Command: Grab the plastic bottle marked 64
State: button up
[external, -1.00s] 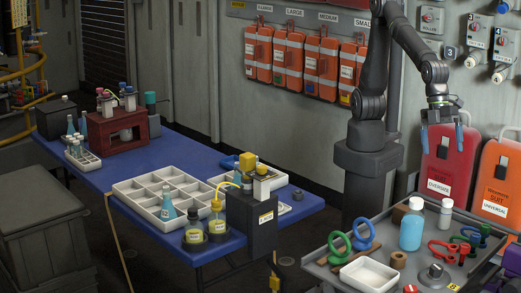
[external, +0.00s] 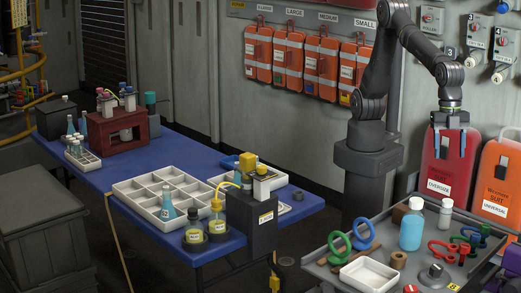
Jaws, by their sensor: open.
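I cannot read a 64 on any bottle. A plastic bottle with blue liquid and a white cap (external: 411,230) stands upright on the grey cart at the right. A small white bottle (external: 445,214) stands to its right. Two bottles with yellow contents, the front one (external: 194,232) and the back one (external: 217,220), sit in dark round holders at the blue table's front edge. My gripper (external: 449,154) points down above the cart's back side, in front of the red suit case. It is open, empty and apart from every bottle.
The cart (external: 330,258) also holds a white tray (external: 368,285), green and blue rings, and red-handled tools. The blue table (external: 100,181) holds a divided white tray (external: 124,189), a dark box (external: 262,238) and a red rack (external: 98,142). Suit cases (external: 437,184) stand behind the cart.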

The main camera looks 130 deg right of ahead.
aim_at(447, 200)
jog(key=a+f+n, duration=0.1)
jog(key=f+n, duration=0.2)
jog(key=f, duration=0.1)
jog(key=w+f+n+h, duration=0.1)
jog(key=f+n, duration=0.2)
jog(key=f, duration=0.1)
jog(key=a+f+n+g+h, duration=0.1)
jog(key=f+n, duration=0.2)
jog(key=f, duration=0.1)
jog(key=shift+w+a, duration=0.35)
jog(key=shift+s+d+f, duration=0.1)
jog(key=shift+s+f, duration=0.05)
jog(key=shift+f, duration=2.5)
jog(key=shift+c, duration=0.2)
jog(key=c, duration=1)
